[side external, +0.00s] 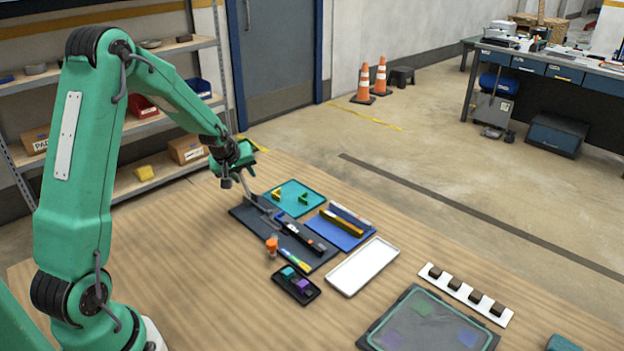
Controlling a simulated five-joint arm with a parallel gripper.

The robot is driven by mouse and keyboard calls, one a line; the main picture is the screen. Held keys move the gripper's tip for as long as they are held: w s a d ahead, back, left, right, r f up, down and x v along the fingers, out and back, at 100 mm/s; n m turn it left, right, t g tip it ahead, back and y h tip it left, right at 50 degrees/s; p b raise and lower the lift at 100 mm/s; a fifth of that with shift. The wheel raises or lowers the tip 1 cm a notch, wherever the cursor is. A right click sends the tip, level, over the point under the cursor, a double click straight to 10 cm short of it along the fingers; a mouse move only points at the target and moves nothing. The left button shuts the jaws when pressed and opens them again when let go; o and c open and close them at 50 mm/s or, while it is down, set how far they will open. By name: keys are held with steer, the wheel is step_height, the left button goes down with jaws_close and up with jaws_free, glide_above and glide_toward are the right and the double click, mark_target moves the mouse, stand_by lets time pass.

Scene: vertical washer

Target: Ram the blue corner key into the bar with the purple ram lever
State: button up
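My gripper (236,165) hangs above the far left end of a dark mat (318,262). A thin grey piece runs down from near it to the mat; I cannot tell whether it is held or whether the fingers are open. A dark bar-like piece (300,236) with a small orange part lies on the mat. A small purple block (302,285) sits in a black tray (309,298) beside teal pieces; I cannot tell whether it is the ram lever. A blue tip shows by a yellow-green strip (293,260) on the mat. I cannot make out the blue corner key for certain.
A teal mat (309,190) with yellow and green pieces and a blue tray (330,236) with a yellow bar lie behind. An orange bottle (271,245), an empty white tray (362,267), a clear-topped case (428,321) and a white strip (451,283) with brown blocks stand nearby. The front table is clear.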

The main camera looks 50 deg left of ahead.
steer(key=shift+s+f, duration=0.1)
steer(key=shift+f, duration=0.05)
steer(key=shift+d, duration=0.1)
steer(key=v, duration=0.7)
steer(key=shift+r, duration=0.4)
steer(key=shift+s+d, duration=0.1)
